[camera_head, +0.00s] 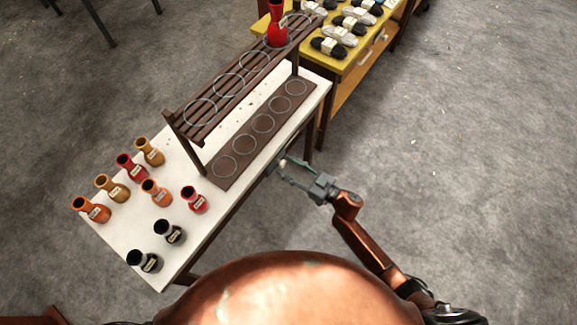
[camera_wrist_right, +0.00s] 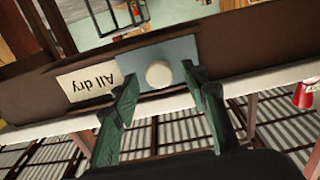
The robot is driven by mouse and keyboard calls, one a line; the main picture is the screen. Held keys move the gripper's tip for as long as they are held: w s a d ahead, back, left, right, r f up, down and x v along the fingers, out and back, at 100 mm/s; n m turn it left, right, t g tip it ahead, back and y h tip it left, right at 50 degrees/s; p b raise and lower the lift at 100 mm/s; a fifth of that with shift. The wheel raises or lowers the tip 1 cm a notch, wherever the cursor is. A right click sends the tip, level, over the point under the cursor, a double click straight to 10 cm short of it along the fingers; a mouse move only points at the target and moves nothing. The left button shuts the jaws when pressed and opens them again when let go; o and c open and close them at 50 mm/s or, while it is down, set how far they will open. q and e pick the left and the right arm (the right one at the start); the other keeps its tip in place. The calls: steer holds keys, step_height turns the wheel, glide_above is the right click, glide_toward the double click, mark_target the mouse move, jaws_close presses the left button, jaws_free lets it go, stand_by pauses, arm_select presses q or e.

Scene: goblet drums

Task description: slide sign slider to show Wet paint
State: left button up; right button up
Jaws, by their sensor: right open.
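The sign slider (camera_wrist_right: 131,58) is a blue-grey plate with a round white knob (camera_wrist_right: 158,74), set in a dark brown board on the table's edge. To its left a cream label (camera_wrist_right: 86,84) shows "All dry" upside down. No "Wet paint" text is visible. My right gripper (camera_head: 282,162) is open at the table's right edge. In the wrist view its green fingers stand on either side of the knob, with gaps; whether they reach as deep as the knob is unclear. The slider is too small to make out in the head view. My left gripper is not in view.
The white table (camera_head: 125,228) bears several small goblet drums at the left and front. A dark wooden rack (camera_head: 188,124) with rings stands on it, with a red drum (camera_head: 276,27) up top. The floor at right is clear.

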jaws_close()
stand_by(0.4)
